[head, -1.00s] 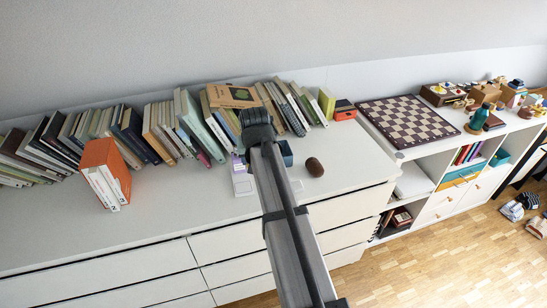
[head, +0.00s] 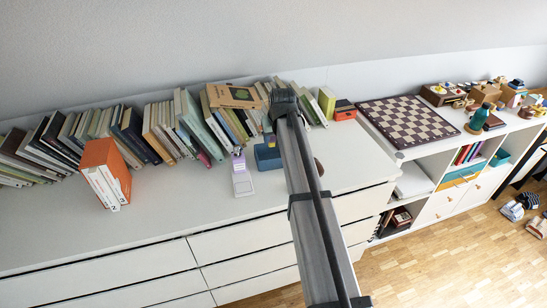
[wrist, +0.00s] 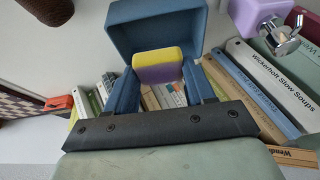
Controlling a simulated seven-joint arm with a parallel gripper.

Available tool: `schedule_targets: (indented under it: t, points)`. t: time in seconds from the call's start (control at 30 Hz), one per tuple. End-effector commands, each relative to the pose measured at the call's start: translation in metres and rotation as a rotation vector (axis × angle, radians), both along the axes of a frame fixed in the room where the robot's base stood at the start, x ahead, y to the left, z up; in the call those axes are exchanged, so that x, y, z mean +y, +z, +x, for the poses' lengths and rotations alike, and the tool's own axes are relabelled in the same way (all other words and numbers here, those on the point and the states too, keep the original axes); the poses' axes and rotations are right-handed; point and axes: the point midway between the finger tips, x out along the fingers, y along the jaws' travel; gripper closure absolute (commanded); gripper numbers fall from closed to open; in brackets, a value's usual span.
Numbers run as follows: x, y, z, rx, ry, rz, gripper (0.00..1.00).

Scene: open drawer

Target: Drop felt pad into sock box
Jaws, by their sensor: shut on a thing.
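My gripper (wrist: 158,75) is shut on a small block, yellow on one face and purple on the other, which I take as the felt pad (wrist: 158,60). The blue open box (wrist: 150,30), which I take as the sock box, lies just past the fingertips in the wrist view. The pad overlaps the box's near edge there. In the head view the pad (head: 270,140) shows at the back of the blue box (head: 267,160), beside my arm. How high it is over the opening I cannot tell. My fingers are hidden in the head view.
A purple-topped white thing (head: 242,180) stands left of the box. A brown rounded thing (head: 319,168) is partly hidden behind my arm. Leaning books (head: 195,125) line the wall. A chessboard (head: 408,122) lies to the right.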

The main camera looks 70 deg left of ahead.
Motion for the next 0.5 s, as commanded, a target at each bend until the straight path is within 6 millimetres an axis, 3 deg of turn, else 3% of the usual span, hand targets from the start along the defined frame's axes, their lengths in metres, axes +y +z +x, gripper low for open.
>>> schedule_targets:
  t: [0.5]
  points:
    - [0.000, -0.044, 0.000, 0.000, -0.001, 0.001, 0.74]
